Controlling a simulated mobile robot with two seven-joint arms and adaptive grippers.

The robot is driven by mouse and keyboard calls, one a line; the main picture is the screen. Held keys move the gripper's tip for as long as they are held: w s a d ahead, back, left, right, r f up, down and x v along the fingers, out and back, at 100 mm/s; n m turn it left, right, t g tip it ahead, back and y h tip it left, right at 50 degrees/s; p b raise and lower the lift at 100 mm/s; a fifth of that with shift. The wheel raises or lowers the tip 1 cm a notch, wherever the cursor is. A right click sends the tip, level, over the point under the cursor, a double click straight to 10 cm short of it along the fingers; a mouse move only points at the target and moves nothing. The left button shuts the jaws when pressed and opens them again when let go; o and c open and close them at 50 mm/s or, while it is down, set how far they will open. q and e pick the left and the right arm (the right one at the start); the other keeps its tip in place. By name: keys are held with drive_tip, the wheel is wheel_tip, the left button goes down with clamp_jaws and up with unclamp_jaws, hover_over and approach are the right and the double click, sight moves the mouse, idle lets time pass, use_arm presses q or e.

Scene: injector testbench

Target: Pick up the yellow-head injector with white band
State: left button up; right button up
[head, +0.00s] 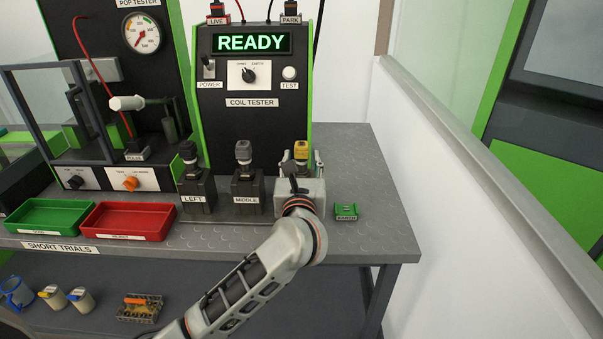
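The yellow-head injector (301,150) stands upright at the right end of the row of holders. Its lower part and its holder are hidden behind my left gripper, and I cannot make out a white band. My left gripper (302,163) reaches in from the front, with one finger on each side of the injector. The fingers look spread, with gaps to the yellow head. My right gripper is not in view.
A dark-head injector (188,151) stands in the LEFT holder (197,194) and a grey-head one (243,152) in the MIDDLE holder (247,194). Green (46,232) and red (123,236) trays lie at left. A small green block (346,212) sits right of my gripper. The coil tester (254,118) stands behind.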

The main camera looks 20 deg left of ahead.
use_arm(q)
clamp_jaws()
drive_tip(key=shift+r, duration=0.1)
